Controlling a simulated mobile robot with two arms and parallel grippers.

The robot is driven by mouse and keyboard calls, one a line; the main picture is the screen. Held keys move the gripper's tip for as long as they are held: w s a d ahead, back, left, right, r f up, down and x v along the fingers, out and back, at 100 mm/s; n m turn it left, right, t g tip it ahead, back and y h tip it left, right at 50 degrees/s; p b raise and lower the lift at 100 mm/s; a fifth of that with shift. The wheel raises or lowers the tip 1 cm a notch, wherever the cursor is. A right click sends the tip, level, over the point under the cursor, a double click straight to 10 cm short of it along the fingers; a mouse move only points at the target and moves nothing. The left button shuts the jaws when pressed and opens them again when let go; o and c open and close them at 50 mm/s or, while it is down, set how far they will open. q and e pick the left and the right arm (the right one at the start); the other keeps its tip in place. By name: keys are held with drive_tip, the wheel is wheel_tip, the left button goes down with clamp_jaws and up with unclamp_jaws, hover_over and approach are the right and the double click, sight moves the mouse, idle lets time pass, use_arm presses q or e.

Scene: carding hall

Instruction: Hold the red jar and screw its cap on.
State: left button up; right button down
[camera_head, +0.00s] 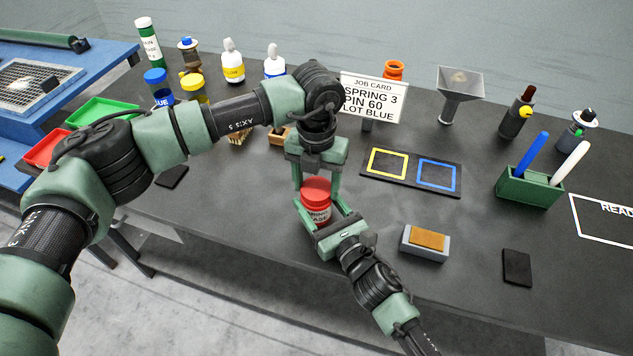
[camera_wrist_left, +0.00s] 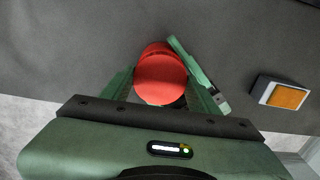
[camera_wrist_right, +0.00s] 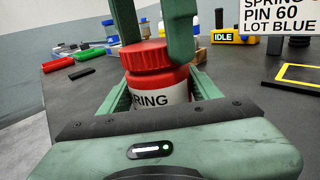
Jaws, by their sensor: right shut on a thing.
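The red jar (camera_head: 317,208) with a white label stands upright on the dark bench. Its red cap (camera_head: 316,187) sits on top; I cannot tell how tightly it is on. My right gripper (camera_head: 322,214) comes from the front and is shut on the jar's body, as the right wrist view shows at the jar (camera_wrist_right: 160,88). My left gripper (camera_head: 317,180) points down from above, its fingers apart on either side of the cap. The left wrist view looks down on the cap (camera_wrist_left: 160,80); contact with it is unclear.
A job card (camera_head: 374,98) stands behind. A black board (camera_head: 411,172) with yellow and blue squares lies right of the jar. A grey block with an orange top (camera_head: 425,243) is at front right. A green pen holder (camera_head: 528,187) stands farther right.

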use_arm(q)
drive_tip(key=shift+c, duration=1.2)
use_arm(e)
drive_tip(key=shift+r, duration=0.1)
use_arm(q)
drive_tip(key=m, duration=0.8)
drive_tip(key=o, duration=1.5)
drive_tip(key=shift+o, duration=0.2)
drive_tip(key=shift+r, duration=0.1)
drive_tip(key=shift+r, duration=2.2)
drive_tip(key=shift+c, duration=0.4)
